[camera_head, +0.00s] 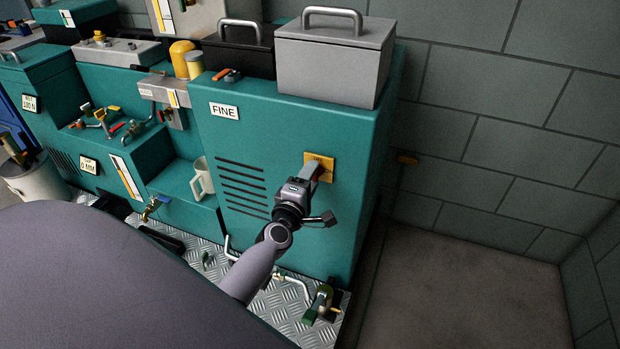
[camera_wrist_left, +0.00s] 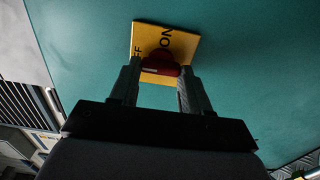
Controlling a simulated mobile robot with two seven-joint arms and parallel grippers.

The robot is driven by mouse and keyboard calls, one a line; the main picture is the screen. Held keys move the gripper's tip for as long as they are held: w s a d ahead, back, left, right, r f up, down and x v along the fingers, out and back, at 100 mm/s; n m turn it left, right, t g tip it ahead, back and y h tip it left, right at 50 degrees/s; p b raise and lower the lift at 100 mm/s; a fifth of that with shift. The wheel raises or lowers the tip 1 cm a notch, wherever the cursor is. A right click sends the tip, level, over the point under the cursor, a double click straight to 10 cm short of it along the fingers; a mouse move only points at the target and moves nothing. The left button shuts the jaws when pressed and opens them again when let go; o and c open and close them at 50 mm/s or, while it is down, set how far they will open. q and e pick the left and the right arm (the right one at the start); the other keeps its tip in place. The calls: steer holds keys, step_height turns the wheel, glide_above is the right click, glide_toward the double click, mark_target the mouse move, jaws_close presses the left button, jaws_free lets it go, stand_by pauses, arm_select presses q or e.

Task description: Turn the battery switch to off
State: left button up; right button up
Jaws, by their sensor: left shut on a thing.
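The battery switch is a red knob (camera_wrist_left: 162,62) on a square yellow plate (camera_wrist_left: 183,43) with black lettering, ON and a partly hidden word ending in FF. The plate also shows in the head view (camera_head: 326,161) on the teal cabinet's front, where my gripper hides the knob. My left gripper (camera_head: 313,171) reaches the plate from the front. In the left wrist view its two fingers (camera_wrist_left: 158,78) stand on either side of the knob, shut on it. A pale mark shows on the knob's lower left; its exact setting is hard to tell. My right gripper is not in view.
The teal cabinet (camera_head: 220,148) carries a FINE label and vent slots. A grey lidded box (camera_head: 330,65) stands on top. A white mug (camera_head: 203,178) sits to the left. A green-handled valve (camera_head: 320,303) is low in front. Floor at right is clear.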

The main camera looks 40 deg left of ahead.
arm_select(q)
steer(key=o, duration=1.1)
steer(key=shift+c, duration=0.2)
steer(key=v, duration=0.7)
steer(key=shift+p, duration=0.3)
steer(key=shift+s+d, duration=0.1)
steer(key=shift+s, duration=0.05)
steer(key=s+d+f+m+g+h+p, duration=0.1)
steer(key=s+d+m+g+h+p, duration=0.2)
steer(key=s+m, duration=0.6)
steer(key=s+d+f+m+g+h+p, duration=0.1)
steer(key=s+d+m+g+h+p, duration=0.2)
steer(key=m, duration=1.1)
steer(key=s+d+g+p, duration=0.1)
steer(key=s+d+p, duration=0.2)
steer(key=s+d, duration=0.3)
steer(key=shift+s+d+f+h+p, duration=0.3)
steer(key=shift+s+d+f+p, duration=0.05)
steer(key=shift+d+f+p, duration=0.05)
